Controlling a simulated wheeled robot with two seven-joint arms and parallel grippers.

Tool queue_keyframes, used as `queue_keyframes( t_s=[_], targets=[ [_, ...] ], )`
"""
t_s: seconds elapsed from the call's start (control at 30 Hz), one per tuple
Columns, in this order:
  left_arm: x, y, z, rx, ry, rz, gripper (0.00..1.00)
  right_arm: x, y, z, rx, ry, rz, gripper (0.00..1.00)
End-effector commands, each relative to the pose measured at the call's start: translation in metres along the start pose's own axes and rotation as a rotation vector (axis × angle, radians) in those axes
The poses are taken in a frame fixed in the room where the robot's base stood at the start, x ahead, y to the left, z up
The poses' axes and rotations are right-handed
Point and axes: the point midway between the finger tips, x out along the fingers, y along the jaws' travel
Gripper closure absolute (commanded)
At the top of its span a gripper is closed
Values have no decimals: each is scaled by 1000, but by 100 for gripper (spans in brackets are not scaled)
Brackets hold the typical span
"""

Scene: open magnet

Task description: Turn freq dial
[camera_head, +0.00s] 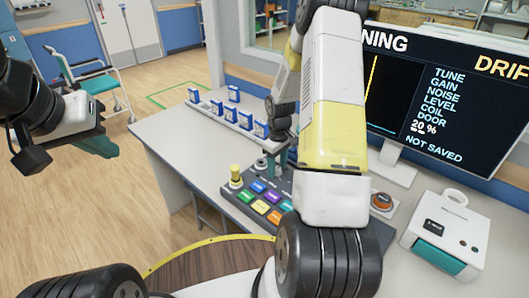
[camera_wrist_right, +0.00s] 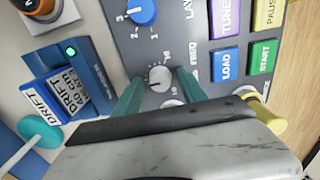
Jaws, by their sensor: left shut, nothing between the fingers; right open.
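In the head view my right arm hides most of that part of the panel, and the dial does not show there. My left gripper (camera_head: 98,146) is shut and empty, over the floor left of the desk.
A blue dial (camera_wrist_right: 141,11) and coloured buttons, such as LOAD (camera_wrist_right: 227,63) and START (camera_wrist_right: 262,56), are close by. A yellow-topped lever (camera_head: 235,176) stands at the panel's left edge. Small blue boxes (camera_head: 231,108) line the desk. A monitor (camera_head: 440,90) stands behind.

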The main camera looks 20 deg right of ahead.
Motion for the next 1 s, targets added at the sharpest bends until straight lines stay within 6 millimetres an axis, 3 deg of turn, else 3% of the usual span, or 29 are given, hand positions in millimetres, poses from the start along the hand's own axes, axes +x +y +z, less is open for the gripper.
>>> queue_keyframes(
  t_s=[0.07,0.3,0.67,1.0],
  targets=[
    [0,0,0,0,0,0,100,0,0,0,0,0,0,55],
    [0,0,0,0,0,0,100,0,0,0,0,0,0,100],
    [0,0,0,0,0,0,100,0,0,0,39,0,0,100],
    [0,0,0,0,0,0,100,-1,0,0,261,0,1,100]
  ],
)
